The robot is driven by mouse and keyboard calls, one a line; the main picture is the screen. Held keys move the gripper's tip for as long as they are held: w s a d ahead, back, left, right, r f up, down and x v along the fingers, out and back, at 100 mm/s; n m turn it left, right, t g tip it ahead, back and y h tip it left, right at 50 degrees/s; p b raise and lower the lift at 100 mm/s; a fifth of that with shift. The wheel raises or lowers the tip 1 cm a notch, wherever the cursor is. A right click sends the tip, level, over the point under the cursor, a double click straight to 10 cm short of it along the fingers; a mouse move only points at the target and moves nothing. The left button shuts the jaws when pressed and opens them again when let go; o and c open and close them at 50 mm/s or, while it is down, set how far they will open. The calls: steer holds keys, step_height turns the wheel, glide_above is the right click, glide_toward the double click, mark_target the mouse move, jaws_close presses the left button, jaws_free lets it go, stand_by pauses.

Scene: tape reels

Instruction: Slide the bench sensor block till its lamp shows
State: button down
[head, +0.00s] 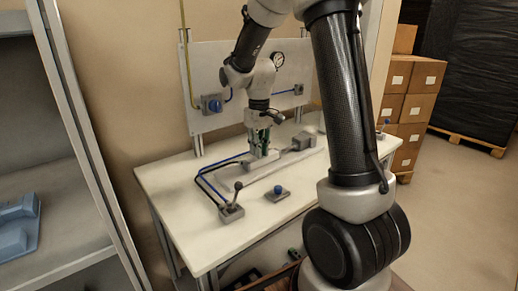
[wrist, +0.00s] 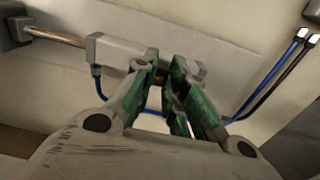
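My gripper (head: 261,146) points down at the grey cylinder (head: 236,182) on the bench. In the wrist view its green-padded fingers (wrist: 166,66) stand close together at the cylinder's edge (wrist: 112,50), with a narrow gap between them. A small dark part with an orange spot (wrist: 159,81) shows in that gap. It may be the sensor block, but the fingers hide most of it. I cannot tell whether the fingers touch it, or whether the orange spot is a lit lamp.
The cylinder's rod (wrist: 58,38) runs to a grey end block (head: 303,142). Blue and black hoses (head: 207,181) curve along the left. A lever box (head: 231,212) and a blue button (head: 278,190) stand in front. The bench's front left (head: 185,220) is clear.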

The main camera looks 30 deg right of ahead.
steer(key=d, duration=0.3)
steer(key=shift+w+d, duration=0.3)
steer(key=shift+w, duration=0.05)
steer(key=c, duration=1.4)
jaws_free()
steer(key=shift+c, duration=0.2)
step_height(320, 180, up, 12)
steer(key=s+a+r+m+t, duration=0.1)
steer(key=s+t, duration=0.1)
steer(key=s, duration=1)
steer(key=s+a+r+m+t, duration=0.1)
steer(key=s+a+t, duration=0.1)
steer(key=s, duration=1.1)
steer(key=shift+s, duration=0.15)
